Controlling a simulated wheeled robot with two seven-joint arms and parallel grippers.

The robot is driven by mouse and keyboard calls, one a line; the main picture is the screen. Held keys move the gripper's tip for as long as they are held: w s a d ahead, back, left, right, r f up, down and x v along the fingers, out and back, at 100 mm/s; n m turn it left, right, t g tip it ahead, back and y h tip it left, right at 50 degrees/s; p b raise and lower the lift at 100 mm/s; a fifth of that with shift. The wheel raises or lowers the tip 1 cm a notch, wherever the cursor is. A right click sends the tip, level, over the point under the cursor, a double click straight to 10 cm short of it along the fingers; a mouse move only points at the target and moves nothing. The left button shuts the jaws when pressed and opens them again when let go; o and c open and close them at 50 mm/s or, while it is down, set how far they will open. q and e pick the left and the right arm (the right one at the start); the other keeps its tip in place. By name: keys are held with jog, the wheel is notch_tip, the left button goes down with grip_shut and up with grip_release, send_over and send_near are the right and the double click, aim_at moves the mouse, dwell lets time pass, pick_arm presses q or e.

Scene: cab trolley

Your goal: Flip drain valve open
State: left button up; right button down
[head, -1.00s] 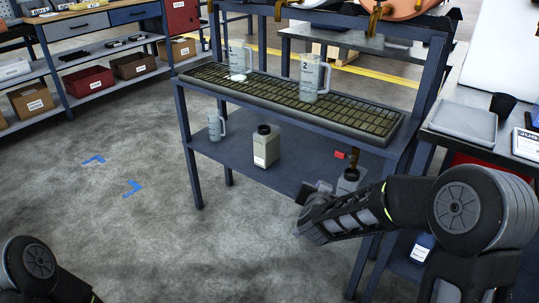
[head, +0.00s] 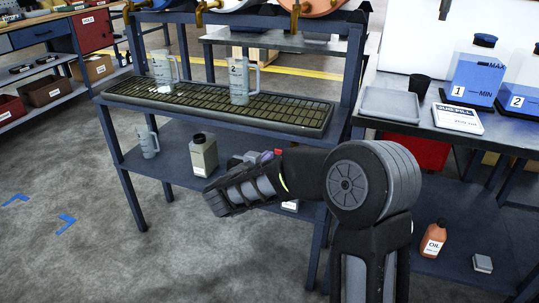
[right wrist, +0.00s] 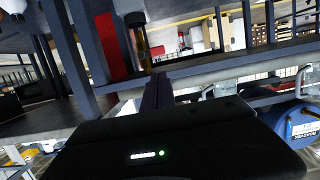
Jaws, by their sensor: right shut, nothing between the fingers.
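My right gripper (head: 265,157) is close to the handle, partly hidden behind my forearm. In the right wrist view its fingers (right wrist: 157,92) are shut and empty, just below the pipe. I cannot tell whether they touch the handle. My left gripper is out of view.
Two clear jugs (head: 164,70) (head: 240,82) stand on the grate. A third jug (head: 147,141) and a grey canister (head: 203,154) stand on the lower shelf. A side table at right holds a tray (head: 390,104) and blue-filled containers (head: 474,72). Floor at left is clear.

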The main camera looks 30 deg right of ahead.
jog(key=b+x, duration=0.2)
jog(key=x, duration=0.7)
jog(key=shift+d, duration=0.15)
